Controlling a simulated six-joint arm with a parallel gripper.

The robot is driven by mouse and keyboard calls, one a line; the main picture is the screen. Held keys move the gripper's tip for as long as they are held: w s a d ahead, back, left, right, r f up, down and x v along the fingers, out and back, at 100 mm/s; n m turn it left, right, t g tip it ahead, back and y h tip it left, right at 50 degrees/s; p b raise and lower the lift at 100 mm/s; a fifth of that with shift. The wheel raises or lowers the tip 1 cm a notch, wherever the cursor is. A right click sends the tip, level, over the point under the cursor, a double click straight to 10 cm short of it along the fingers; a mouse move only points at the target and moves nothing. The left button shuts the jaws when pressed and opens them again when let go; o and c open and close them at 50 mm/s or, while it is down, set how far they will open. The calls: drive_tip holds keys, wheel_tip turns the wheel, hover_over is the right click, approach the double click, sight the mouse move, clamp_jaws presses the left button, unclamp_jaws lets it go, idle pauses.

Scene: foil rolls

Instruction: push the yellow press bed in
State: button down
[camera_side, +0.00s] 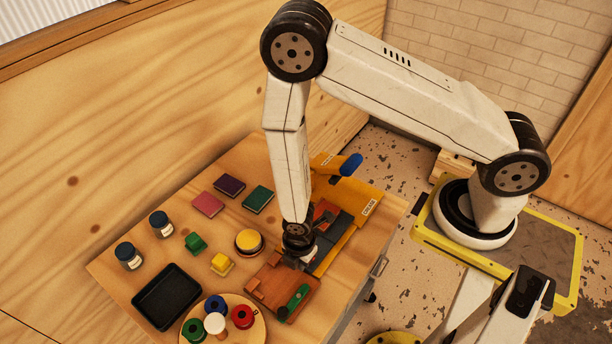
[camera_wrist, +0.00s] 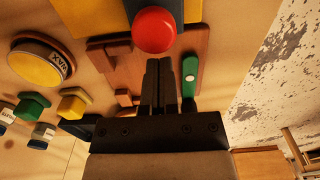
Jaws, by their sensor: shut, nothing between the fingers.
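A red ball knob (camera_wrist: 154,29) stands just beyond my fingertips. I cannot tell how far in the bed sits. My gripper (camera_wrist: 160,62) is shut and empty, pointing down over the brown wooden board (camera_wrist: 107,60) at the press's near end. In the side view my gripper (camera_side: 301,262) hides part of the press.
A green piece (camera_wrist: 190,75) sits on the board, close beside my fingers. A round wax tin (camera_side: 249,242), yellow and green stamps, books and jars stand to the left. A black tray (camera_side: 137,300) and a round board with coloured spools (camera_side: 252,335) lie nearer the front.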

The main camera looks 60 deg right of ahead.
drive_tip(key=shift+d, duration=6.15)
drive_tip(key=shift+a, duration=0.25)
drive_tip(key=shift+a, duration=0.75)
wheel_tip(320, 180, up, 8)
drive_tip(key=shift+r, duration=0.1)
